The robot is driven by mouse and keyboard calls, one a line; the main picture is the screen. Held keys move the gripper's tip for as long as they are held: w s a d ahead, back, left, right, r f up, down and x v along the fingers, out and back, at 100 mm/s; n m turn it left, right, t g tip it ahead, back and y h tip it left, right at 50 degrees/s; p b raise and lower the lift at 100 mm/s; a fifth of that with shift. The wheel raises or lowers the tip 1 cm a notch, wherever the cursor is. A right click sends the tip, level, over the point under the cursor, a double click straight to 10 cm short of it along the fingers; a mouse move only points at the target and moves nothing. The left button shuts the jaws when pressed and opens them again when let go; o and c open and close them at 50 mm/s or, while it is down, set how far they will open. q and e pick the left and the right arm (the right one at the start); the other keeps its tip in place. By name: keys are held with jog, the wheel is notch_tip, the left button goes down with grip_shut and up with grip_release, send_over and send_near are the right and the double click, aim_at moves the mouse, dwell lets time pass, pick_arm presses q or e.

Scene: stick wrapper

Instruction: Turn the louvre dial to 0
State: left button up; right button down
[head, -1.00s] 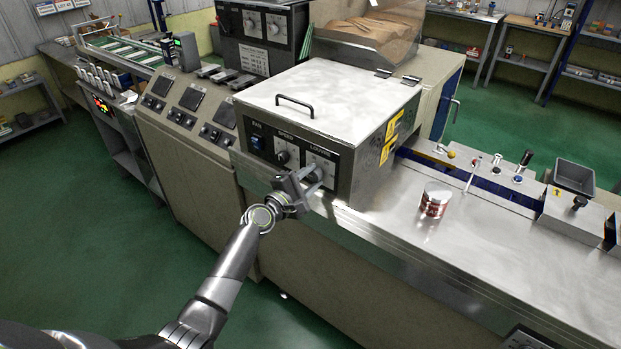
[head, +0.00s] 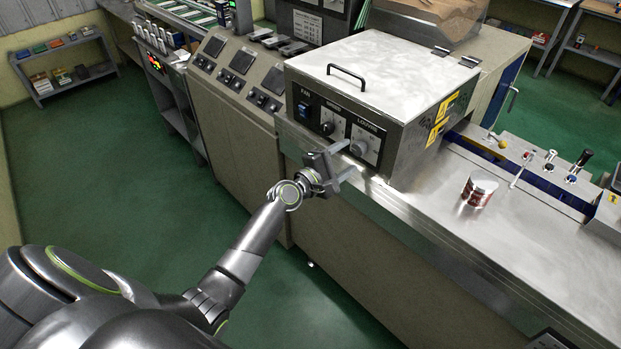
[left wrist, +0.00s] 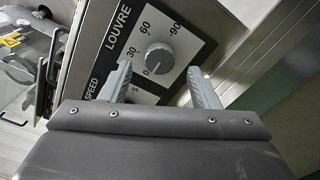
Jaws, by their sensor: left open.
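The louvre dial (head: 358,147) is a round grey knob on the white scale plate at the right of the steel box's front panel. My left gripper (head: 345,160) is open in front of the panel. In the left wrist view its two fingers (left wrist: 161,78) stand apart, with the dial beyond their tips and nothing between them. My right gripper is out of view.
A smaller speed knob (head: 327,128) and a blue fan switch (head: 303,110) sit left of the dial. The steel box (head: 385,75) has a handle on top. A red-and-white can (head: 479,189) stands on the counter (head: 440,200), right of the box. Green floor is clear at left.

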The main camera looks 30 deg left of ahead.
pick_arm(q)
jog(key=b+v, duration=0.1)
jog(key=v, duration=1.2)
jog(key=shift+s+a, duration=0.2)
jog(key=shift+s, duration=0.1)
